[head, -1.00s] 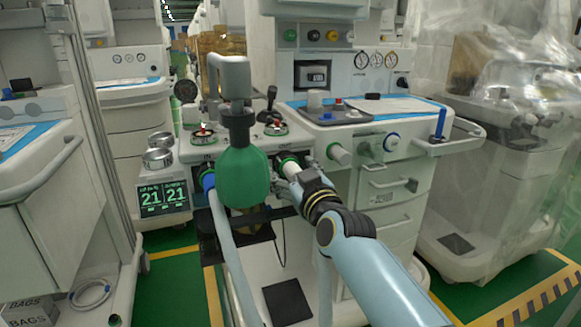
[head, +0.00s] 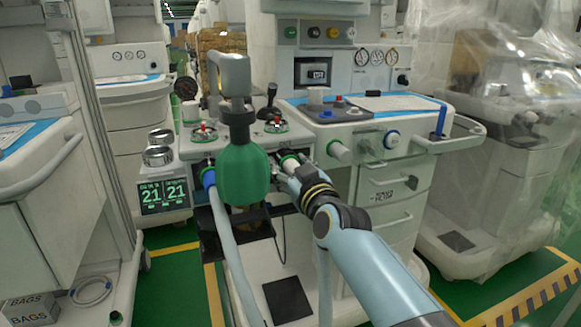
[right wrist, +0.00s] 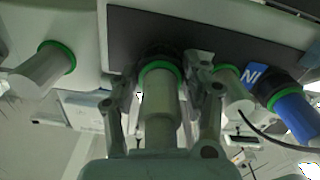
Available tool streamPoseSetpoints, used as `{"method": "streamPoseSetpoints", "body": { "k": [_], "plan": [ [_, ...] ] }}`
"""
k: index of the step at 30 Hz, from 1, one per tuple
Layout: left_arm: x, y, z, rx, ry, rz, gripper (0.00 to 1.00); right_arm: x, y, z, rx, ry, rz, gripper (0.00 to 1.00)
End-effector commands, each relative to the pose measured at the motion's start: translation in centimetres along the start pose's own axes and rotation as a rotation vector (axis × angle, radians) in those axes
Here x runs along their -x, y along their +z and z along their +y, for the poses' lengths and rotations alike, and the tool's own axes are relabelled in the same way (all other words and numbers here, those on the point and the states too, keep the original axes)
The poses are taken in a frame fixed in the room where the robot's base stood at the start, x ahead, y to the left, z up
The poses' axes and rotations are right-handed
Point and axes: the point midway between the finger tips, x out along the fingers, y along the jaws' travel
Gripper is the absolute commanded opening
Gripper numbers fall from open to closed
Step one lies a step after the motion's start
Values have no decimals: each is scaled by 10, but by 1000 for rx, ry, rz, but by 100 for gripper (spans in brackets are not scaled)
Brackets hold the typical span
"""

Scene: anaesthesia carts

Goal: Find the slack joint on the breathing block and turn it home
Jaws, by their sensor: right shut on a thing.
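The breathing block (head: 225,148) is a pale unit with two clear valve domes (head: 203,132) on top and hose joints along its front. A green bag (head: 243,172) hangs at its middle. My right gripper (head: 293,172) is at the white joint with a green ring (head: 289,161), right of the bag. In the right wrist view, my right gripper (right wrist: 162,105) has a finger on each side of this pale joint (right wrist: 160,88) and is shut on it. A blue joint (head: 208,177) with a hose is left of the bag; it also shows in the wrist view (right wrist: 288,105). My left gripper is out of view.
Another green-ringed pale joint (right wrist: 232,92) is close right of my fingers in the wrist view; one more (right wrist: 45,68) is at left. A display reading 21 and 21 (head: 163,195) is left of the block. A plastic-wrapped cart (head: 490,150) stands right.

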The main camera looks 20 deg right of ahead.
Motion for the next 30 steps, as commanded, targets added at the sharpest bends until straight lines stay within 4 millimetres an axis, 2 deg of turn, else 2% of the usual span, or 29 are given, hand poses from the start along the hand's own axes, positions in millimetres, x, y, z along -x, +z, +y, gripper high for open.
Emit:
{"method": "streamPoseSetpoints", "body": {
  "k": [8,30],
  "plan": [
    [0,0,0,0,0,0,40,0,0,0,-100,-1,1,14],
    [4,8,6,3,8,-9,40,0,-1,-1,-664,-1,2,14]
  ]
}}
